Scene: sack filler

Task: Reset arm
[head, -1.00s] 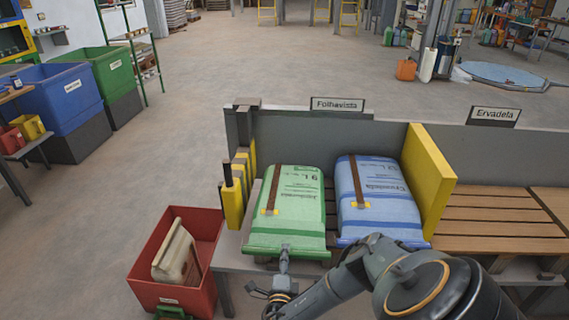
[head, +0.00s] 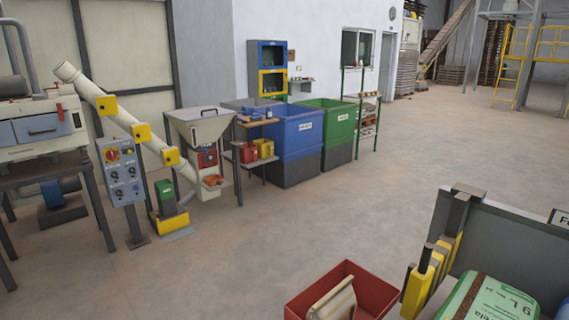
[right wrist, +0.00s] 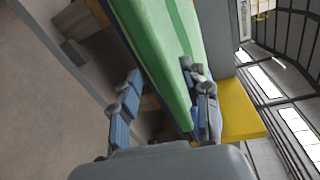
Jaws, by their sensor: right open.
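My right gripper (right wrist: 163,112) shows in the right wrist view with its two fingers spread apart. A green sack (right wrist: 160,45) lies just past the fingers, and its edge passes between or behind them; I cannot tell whether they touch. In the head view only a corner of the green sack (head: 490,300) shows at the bottom right. Neither gripper is in the head view. My left gripper is in no current view.
A red bin (head: 375,288) with a beige container (head: 332,303) stands left of the sack bench. Yellow guards (head: 425,285) edge the bench. Blue (head: 297,135) and green (head: 337,125) bins, a hopper (head: 199,130) and a control panel (head: 122,175) stand further left. The floor between is clear.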

